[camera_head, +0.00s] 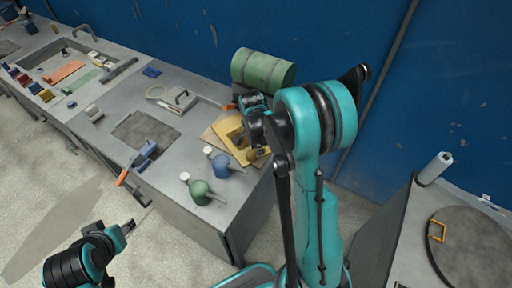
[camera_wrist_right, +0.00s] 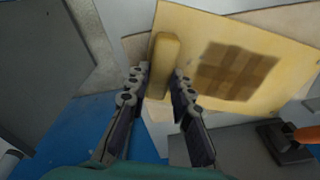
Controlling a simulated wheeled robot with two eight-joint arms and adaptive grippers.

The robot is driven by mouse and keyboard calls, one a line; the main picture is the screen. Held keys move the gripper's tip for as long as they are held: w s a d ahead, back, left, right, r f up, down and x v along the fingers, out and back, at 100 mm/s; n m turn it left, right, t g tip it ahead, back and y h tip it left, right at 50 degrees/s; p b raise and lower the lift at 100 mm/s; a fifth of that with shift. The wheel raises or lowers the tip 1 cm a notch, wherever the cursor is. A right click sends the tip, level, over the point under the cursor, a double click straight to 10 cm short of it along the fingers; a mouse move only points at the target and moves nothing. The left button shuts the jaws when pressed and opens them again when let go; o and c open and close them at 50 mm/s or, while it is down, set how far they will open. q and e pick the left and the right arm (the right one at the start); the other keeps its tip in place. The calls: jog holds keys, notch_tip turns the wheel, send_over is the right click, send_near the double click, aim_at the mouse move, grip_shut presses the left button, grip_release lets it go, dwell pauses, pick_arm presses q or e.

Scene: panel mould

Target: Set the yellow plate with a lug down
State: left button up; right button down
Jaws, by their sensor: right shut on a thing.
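The yellow plate (camera_head: 231,127) is at the right end of the long grey bench, partly hidden by my right arm. In the right wrist view the plate (camera_wrist_right: 221,31) has a brown checked patch and an upright yellow lug (camera_wrist_right: 164,62). My right gripper (camera_wrist_right: 160,78) has its fingers on both sides of the lug and is shut on it; it also shows in the head view (camera_head: 254,147). A tan board (camera_head: 210,137) shows from under the plate; I cannot tell whether they touch. My left gripper (camera_head: 129,225) is away from the bench, over the floor.
Green (camera_head: 200,191) and blue (camera_head: 221,164) round-bodied tools stand near the bench's front edge. A blue tool with an orange handle (camera_head: 144,156) lies further left. A dark flat sheet (camera_head: 146,130) lies on the bench.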

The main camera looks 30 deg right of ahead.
jog(key=c, duration=1.4)
grip_release()
jog(key=shift+w+a+f, duration=0.1)
jog(key=shift+f, duration=0.05)
jog(key=shift+o, duration=0.4)
jog(key=shift+w, duration=0.15)
pick_arm(q)
jog(key=shift+w, duration=0.2)
pick_arm(e)
notch_tip(320, 180, up, 12)
jog(key=a+p, duration=0.1)
jog(key=p, duration=0.2)
pick_arm(q)
notch_tip(320, 180, up, 3)
jog(key=shift+r, duration=0.1)
pick_arm(e)
jog(key=s+a+r+n+t, duration=0.3)
jog(key=s+a+n, duration=0.2)
jog(key=s+n, duration=0.3)
jog(key=s+a+r+n+t+y, duration=0.1)
jog(key=s+a+r+n+t, duration=0.2)
jog(key=s+a+n, duration=0.3)
jog(key=s+r+n, duration=0.1)
jog(key=s+n, duration=0.1)
jog(key=shift+s+r+n+t, duration=0.15)
jog(key=shift+r+n+t, duration=0.1)
jog(key=shift+n+t, duration=0.15)
